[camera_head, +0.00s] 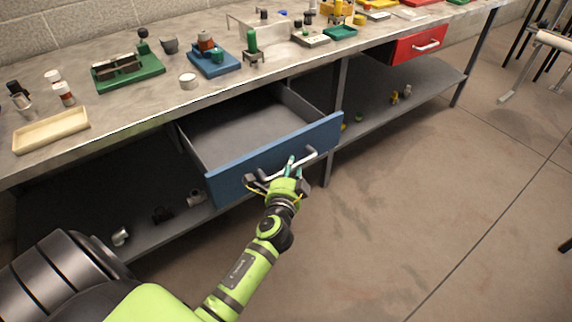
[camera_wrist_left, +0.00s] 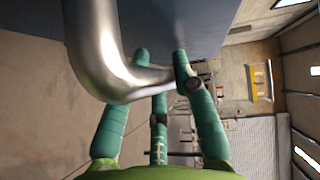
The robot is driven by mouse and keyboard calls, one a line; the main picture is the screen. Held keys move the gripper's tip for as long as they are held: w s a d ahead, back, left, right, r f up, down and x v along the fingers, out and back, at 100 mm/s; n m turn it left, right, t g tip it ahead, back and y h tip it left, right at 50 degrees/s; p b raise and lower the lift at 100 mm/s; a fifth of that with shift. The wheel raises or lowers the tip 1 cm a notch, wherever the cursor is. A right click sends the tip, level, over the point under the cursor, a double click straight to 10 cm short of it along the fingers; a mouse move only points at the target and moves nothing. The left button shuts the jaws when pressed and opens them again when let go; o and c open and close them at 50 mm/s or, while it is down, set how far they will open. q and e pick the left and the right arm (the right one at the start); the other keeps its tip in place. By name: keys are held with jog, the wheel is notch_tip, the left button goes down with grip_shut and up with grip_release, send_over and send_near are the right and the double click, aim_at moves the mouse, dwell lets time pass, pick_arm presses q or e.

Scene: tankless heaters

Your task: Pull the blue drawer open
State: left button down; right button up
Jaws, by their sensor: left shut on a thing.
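The blue drawer (camera_head: 235,172) sits under the workbench and stands open, with its empty grey inside showing. A silver bar handle (camera_head: 308,157) runs across its front. In the left wrist view the bent metal handle (camera_wrist_left: 95,50) passes between the green fingers (camera_wrist_left: 160,85), and the blue drawer front (camera_wrist_left: 170,22) is close behind. My right gripper is not in view.
The workbench top (camera_head: 215,95) holds a green fixture (camera_head: 127,70), a blue fixture (camera_head: 213,62) and a wooden tray (camera_head: 50,130). A red drawer (camera_head: 418,45) is farther right. A lower shelf (camera_head: 165,225) holds small fittings. The floor (camera_head: 420,190) in front is clear.

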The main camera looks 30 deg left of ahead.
pick_arm(q)
jog(key=shift+s+d, duration=0.35)
jog(key=shift+d, duration=0.55)
jog(key=shift+s+d, duration=0.35)
jog(key=shift+d, duration=0.5)
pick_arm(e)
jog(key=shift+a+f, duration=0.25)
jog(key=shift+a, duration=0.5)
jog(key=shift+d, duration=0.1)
pick_arm(q)
jog(key=c, duration=1.3)
grip_release()
jog(key=shift+o, duration=0.2)
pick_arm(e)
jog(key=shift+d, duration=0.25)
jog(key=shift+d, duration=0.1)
pick_arm(q)
jog(key=v, duration=0.7)
jog(key=shift+s, duration=0.3)
